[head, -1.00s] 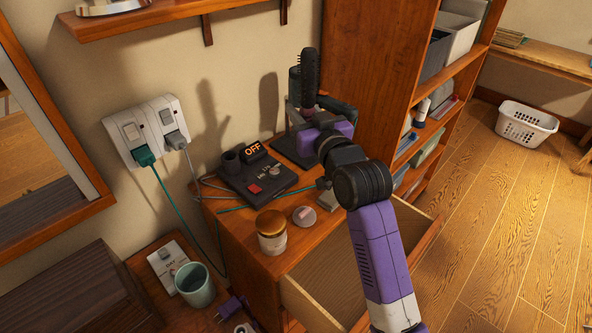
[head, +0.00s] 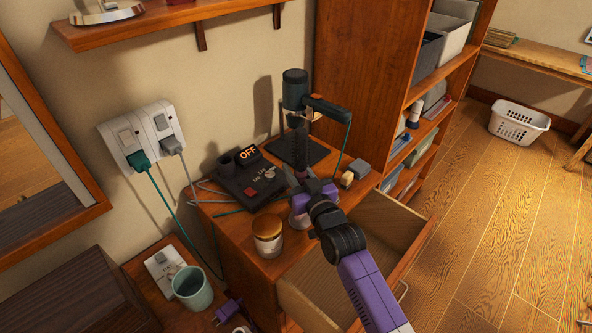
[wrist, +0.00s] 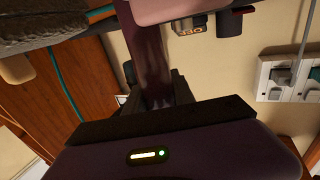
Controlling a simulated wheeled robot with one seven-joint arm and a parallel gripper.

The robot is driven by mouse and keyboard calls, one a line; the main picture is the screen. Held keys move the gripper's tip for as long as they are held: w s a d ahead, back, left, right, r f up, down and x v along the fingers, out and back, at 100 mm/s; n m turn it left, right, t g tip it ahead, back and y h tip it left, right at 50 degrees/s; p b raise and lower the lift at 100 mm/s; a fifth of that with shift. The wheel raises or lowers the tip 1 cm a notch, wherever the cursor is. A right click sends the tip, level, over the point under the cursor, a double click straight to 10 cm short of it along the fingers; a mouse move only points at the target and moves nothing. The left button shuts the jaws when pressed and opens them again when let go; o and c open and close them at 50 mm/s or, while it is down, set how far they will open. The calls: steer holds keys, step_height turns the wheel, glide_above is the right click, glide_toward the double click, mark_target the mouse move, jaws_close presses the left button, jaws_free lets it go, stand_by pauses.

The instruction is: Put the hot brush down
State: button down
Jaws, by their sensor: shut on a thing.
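The hot brush (head: 300,150) is dark, with a bristled barrel. In the head view it stands roughly upright above the cabinet top (head: 225,222), in front of the hair dryer. My gripper (head: 300,184) is shut on its lower part. In the wrist view, the dark maroon handle (wrist: 150,60) runs between my fingers (wrist: 155,92). Whether its lower end touches the cabinet top is hidden by my gripper. The dark control box (head: 252,178) with a red switch and an "OFF" display stands left of my gripper.
A dark green hair dryer (head: 296,88) stands behind the brush, above a dark mat (head: 318,151). An amber-lidded jar (head: 267,236) and a small grey-and-cream item (head: 354,173) flank my gripper. The drawer (head: 345,262) below is open. A green cable (head: 345,145) hangs nearby.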

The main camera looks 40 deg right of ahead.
steer(key=shift+f, duration=0.15)
steer(key=shift+f, duration=0.15)
steer(key=c, duration=1.1)
jaws_free()
steer(key=shift+o, duration=0.2)
